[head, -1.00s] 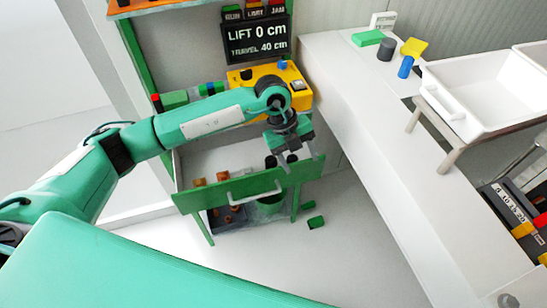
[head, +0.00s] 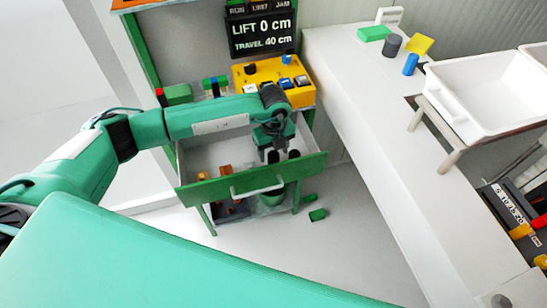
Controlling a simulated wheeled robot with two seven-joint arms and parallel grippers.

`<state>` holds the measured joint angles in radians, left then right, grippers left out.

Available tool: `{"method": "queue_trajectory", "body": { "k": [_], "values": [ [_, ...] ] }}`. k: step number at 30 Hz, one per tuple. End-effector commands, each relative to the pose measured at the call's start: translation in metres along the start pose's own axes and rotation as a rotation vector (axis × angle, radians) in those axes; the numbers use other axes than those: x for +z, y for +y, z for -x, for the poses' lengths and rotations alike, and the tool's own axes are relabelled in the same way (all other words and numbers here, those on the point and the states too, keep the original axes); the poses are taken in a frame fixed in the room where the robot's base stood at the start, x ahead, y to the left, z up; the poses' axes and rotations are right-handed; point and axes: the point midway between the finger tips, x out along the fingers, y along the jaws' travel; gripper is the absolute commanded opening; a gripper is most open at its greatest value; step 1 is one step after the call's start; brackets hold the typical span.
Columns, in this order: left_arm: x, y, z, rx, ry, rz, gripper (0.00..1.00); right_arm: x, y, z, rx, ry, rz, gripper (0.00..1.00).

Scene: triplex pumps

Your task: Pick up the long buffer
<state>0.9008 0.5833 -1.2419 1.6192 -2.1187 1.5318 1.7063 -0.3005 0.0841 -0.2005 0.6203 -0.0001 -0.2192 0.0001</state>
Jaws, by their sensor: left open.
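My left gripper (head: 281,155) hangs fingers down over the right part of the open drawer (head: 255,183). Its jaws are open. Two small dark shapes show at its fingertips; I cannot tell whether they are finger pads or dark parts standing in the drawer. I cannot clearly make out the long buffer; the gripper hides part of the drawer there. Small orange-brown pieces (head: 226,170) lie in the drawer's left part, apart from the gripper. My right gripper is not in view.
A yellow control box (head: 262,72) stands behind my left arm. Under the drawer are a dark tray (head: 233,213) and a bin. A green piece (head: 318,214) lies on the floor. A white counter (head: 345,110) with a white basin (head: 480,95) runs along the right.

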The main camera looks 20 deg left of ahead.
Motion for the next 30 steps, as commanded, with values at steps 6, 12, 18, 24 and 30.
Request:
{"method": "queue_trajectory", "body": {
  "k": [6,12,18,24,30],
  "values": [
    [0.002,-0.001,-0.031,0.004,0.002,0.001,0.59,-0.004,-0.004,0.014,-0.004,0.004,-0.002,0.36],
    [0.003,-0.002,-0.043,0.0,-0.001,-0.001,0.59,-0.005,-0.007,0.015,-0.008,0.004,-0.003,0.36],
    [0.003,-0.002,-0.043,0.0,0.0,-0.001,0.52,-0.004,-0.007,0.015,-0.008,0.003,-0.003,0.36],
    [0.003,-0.002,-0.043,0.0,0.0,0.0,0.12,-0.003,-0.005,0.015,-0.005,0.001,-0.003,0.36],
    [0.003,-0.002,-0.043,0.0,0.0,0.0,0.1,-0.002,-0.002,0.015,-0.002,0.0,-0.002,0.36]
  ]
}}
